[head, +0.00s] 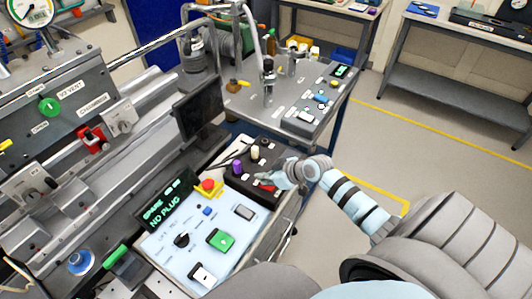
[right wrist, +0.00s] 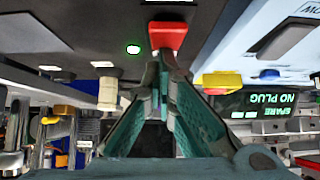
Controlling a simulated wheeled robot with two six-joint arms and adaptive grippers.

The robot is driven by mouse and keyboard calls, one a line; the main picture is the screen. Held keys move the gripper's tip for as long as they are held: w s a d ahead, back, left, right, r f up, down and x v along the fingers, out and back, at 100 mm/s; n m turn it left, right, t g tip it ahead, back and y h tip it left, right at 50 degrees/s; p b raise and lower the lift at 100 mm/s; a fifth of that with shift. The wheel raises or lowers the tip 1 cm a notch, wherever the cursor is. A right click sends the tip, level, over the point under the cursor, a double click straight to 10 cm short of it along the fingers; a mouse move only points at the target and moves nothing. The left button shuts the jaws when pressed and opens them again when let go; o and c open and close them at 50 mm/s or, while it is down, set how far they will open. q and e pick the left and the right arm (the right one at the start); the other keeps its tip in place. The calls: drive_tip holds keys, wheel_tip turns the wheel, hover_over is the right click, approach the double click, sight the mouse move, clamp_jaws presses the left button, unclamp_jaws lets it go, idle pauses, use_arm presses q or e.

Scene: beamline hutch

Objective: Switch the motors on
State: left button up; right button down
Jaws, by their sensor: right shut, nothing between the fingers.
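The light blue control panel (head: 165,241) carries a green rocker (head: 220,239), a white rocker (head: 202,275), a grey rocker (head: 244,212) and a black knob (head: 182,240). My right gripper (head: 265,180) is shut and empty over the dark box (head: 236,187) beyond the panel. In the right wrist view its fingertips (right wrist: 163,57) are at a red switch part (right wrist: 167,35); I cannot tell if they touch. My left gripper is not in view.
A red emergency stop (head: 208,185) on yellow and a display (head: 166,205) reading "SPARE NO PLUG" stand by the panel. The dark box has a purple knob (head: 238,167) and a white knob (head: 254,153). A black monitor (head: 198,107) rises behind.

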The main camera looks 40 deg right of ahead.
drive_tip(key=shift+s+d+f, duration=0.15)
drive_tip(key=shift+s+f, duration=0.3)
drive_tip(key=shift+s, duration=0.25)
drive_tip(key=r+p, duration=0.2)
drive_tip(key=w+r+p, duration=0.1)
drive_tip(key=r+p, duration=0.1)
drive_tip(key=r, duration=0.1)
drive_tip(key=shift+p, duration=0.3)
drive_tip(key=s+d+r, duration=0.1)
drive_tip(key=s+r, duration=0.3)
drive_tip(key=r, duration=0.4)
drive_tip(key=shift+s+d+r+p, duration=0.15)
drive_tip(key=shift+s+d+p, duration=0.1)
drive_tip(key=shift+p, duration=0.2)
drive_tip(key=shift+w, duration=0.15)
